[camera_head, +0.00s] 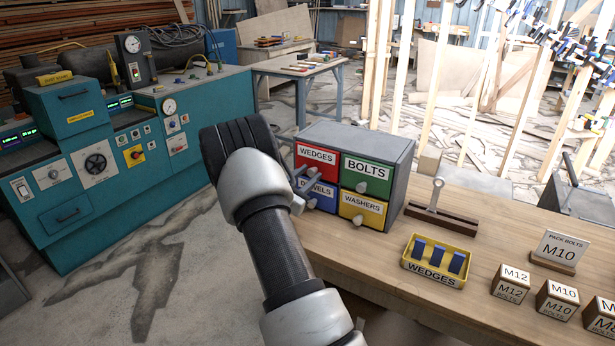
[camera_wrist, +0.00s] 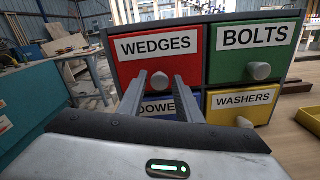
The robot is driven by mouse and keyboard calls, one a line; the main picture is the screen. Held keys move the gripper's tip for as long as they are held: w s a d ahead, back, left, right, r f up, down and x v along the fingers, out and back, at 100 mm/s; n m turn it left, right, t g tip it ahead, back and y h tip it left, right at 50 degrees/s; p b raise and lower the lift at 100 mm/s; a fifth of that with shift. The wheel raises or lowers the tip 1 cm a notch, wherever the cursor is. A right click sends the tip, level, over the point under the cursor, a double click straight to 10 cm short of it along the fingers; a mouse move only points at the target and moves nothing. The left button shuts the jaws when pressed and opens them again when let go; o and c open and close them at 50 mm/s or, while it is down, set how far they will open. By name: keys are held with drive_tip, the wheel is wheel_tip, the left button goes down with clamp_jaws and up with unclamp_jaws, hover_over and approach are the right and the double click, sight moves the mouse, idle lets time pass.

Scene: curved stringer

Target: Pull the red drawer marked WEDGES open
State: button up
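The red drawer marked WEDGES (camera_head: 318,165) is the upper left one in a grey cabinet (camera_head: 362,138) on the workbench. It looks shut, level with the other drawers. In the wrist view the red drawer (camera_wrist: 188,63) faces me, with its grey knob (camera_wrist: 160,79) low on its front. My gripper (camera_head: 304,184) is at the cabinet's left front. In the wrist view my gripper's two fingers (camera_wrist: 160,83) are apart, one on each side of the knob as seen from here. I cannot tell whether they touch it. The fingers partly hide the blue drawer (camera_wrist: 165,105) below.
The green BOLTS drawer (camera_head: 367,175) and yellow WASHERS drawer (camera_head: 362,209) are beside it. A yellow WEDGES tray (camera_head: 432,279) with blue wedges and several labelled blocks (camera_head: 557,299) stand on the bench (camera_head: 365,262). A teal machine (camera_head: 150,150) stands left; floor lies between.

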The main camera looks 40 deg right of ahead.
clamp_jaws()
drive_tip(key=v, duration=1)
drive_tip(key=shift+o, duration=1.6)
unclamp_jaws()
drive_tip(key=v, duration=1.7)
drive_tip(key=shift+a+b, duration=0.15)
drive_tip(key=shift+b, duration=0.25)
drive_tip(key=shift+s, duration=0.15)
